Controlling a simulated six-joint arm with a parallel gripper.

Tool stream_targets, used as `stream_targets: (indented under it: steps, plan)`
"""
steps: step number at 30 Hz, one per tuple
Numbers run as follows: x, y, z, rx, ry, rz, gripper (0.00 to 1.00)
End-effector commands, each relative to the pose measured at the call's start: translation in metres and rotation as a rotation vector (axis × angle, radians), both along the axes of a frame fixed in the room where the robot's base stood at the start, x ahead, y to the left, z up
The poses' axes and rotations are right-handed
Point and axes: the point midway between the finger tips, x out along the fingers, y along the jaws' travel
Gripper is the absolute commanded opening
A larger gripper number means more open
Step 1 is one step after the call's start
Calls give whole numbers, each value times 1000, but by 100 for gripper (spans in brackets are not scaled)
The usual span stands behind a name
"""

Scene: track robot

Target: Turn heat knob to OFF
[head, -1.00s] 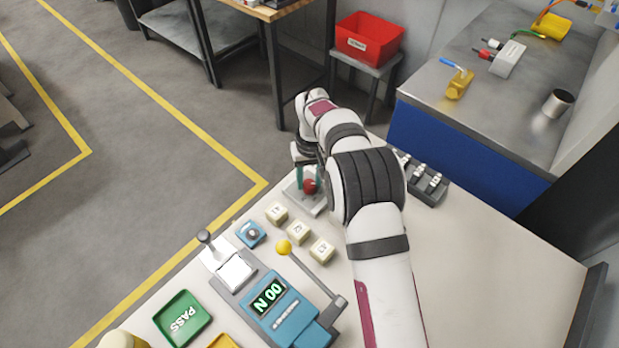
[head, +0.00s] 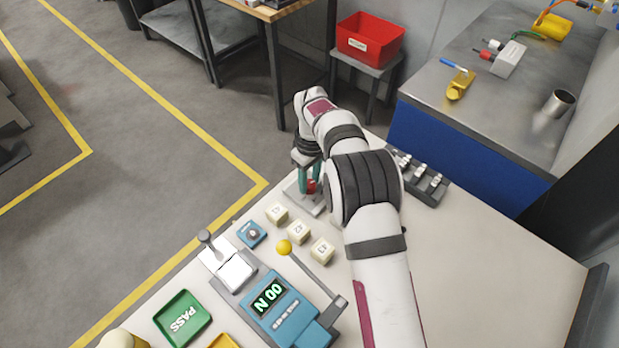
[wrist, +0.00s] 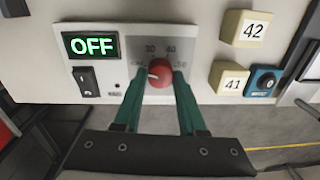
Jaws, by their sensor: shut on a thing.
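The red heat knob (wrist: 159,73) sits on a pale panel in the wrist view, with a white pointer mark toward its left side. A dial scale with 30 and 40 is printed around it. A display (wrist: 91,45) to its left reads OFF in green. My gripper (wrist: 160,84) has its two teal fingers on either side of the knob, shut on it. In the head view my gripper (head: 308,186) reaches down at the panel's far end, and the knob is partly hidden behind a finger.
A black rocker switch (wrist: 86,81) is left of the knob. Blocks marked 41 (wrist: 230,79) and 42 (wrist: 245,28) and a blue switch (wrist: 263,81) are to the right. A yellow-knobbed lever (head: 284,247) stands nearer in the head view.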

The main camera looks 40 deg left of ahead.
Motion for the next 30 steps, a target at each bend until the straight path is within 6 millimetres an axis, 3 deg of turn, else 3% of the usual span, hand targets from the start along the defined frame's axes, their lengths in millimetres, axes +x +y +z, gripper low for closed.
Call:
stream_targets:
  steps: [12, 13, 18, 26, 30]
  plan:
    - [-1, -1, -1, -4, 4, 6, 0]
    - [-1, -1, -1, -4, 4, 6, 42]
    - [-1, -1, 0, -3, 3, 6, 71]
    - [0, 0, 0, -1, 1, 6, 71]
    - [1, 0, 15, 1, -1, 6, 71]
